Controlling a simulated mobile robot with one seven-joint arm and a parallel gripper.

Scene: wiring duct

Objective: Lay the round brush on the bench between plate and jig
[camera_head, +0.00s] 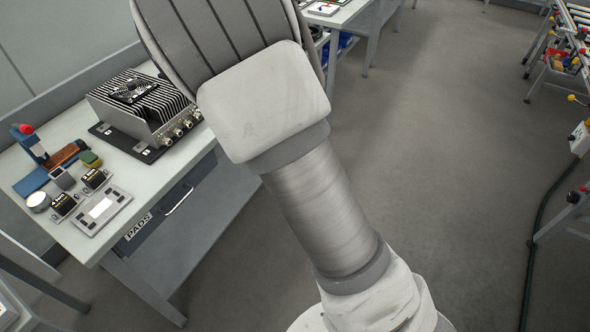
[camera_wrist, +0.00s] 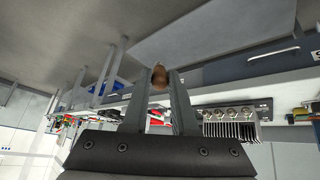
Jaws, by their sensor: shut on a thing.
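In the wrist view my gripper (camera_wrist: 158,88) is shut on a small brown rounded piece, apparently the round brush (camera_wrist: 159,76), seen end-on between the fingertips and held in the air. Most of the brush is hidden. In the head view my arm hides the gripper and brush. On the bench (camera_head: 150,185) at left, a black plate (camera_head: 112,141) lies under a finned metal unit (camera_head: 138,105). A blue jig (camera_head: 33,182) with a red-knobbed clamp (camera_head: 27,130) stands at the far left.
Open floor (camera_head: 440,130) lies at right.

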